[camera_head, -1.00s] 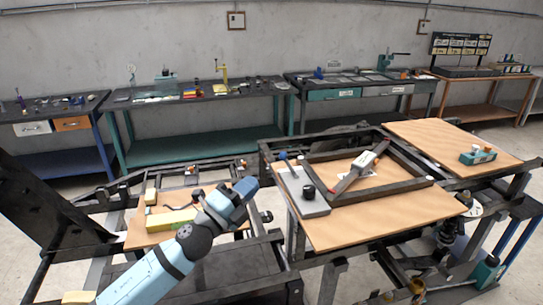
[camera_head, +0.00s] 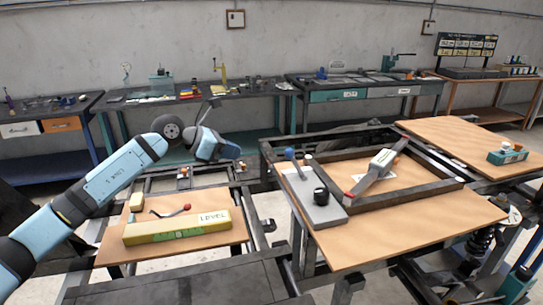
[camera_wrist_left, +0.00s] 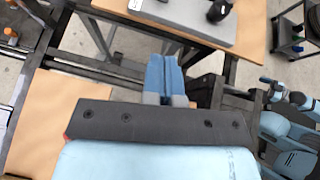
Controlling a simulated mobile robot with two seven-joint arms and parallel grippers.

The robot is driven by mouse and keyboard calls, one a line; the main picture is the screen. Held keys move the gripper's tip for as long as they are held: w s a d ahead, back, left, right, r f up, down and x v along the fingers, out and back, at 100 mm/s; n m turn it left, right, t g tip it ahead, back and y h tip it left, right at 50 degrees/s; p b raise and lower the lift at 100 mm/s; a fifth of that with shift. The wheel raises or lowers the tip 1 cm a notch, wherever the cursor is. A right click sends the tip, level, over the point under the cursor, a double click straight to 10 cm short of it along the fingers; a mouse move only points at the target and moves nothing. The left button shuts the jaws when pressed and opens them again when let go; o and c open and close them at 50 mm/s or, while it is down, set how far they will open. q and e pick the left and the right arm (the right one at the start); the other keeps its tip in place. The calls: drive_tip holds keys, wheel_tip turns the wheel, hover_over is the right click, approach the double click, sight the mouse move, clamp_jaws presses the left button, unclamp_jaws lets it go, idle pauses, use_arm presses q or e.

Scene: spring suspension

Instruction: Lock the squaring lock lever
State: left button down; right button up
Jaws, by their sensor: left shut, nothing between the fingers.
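A grey plate (camera_head: 318,207) is on the near left corner of the dark square frame on the middle wooden table. It carries a lever with a blue ball end (camera_head: 290,154) and a black knob (camera_head: 321,195). I cannot tell which of these is the squaring lock lever, or whether it is locked. My left gripper (camera_head: 236,152) is shut and empty, left of the plate and apart from it. In the left wrist view its blue fingers (camera_wrist_left: 164,75) are together, with the plate (camera_wrist_left: 180,14) and black knob (camera_wrist_left: 218,11) beyond them. My right gripper does not show clearly.
A yellow level (camera_head: 178,227) and a red-ended lever (camera_head: 186,208) lie on the left wooden board. A grey-white tool with red ends (camera_head: 374,171) lies across the frame. A teal block (camera_head: 507,155) sits on the right table. A gap separates the left board from the middle table.

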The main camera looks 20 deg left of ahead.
use_arm(q)
drive_tip(key=p, duration=0.3)
approach(295, 165)
drive_tip(key=w, duration=0.2)
drive_tip(key=shift+w+d+f, duration=0.15)
drive_tip(key=shift+d, duration=0.3)
drive_tip(key=shift+w+d+f, duration=0.1)
drive_tip(key=shift+d+f, duration=0.1)
drive_tip(key=shift+d, duration=0.3)
drive_tip(key=shift+r, duration=0.1)
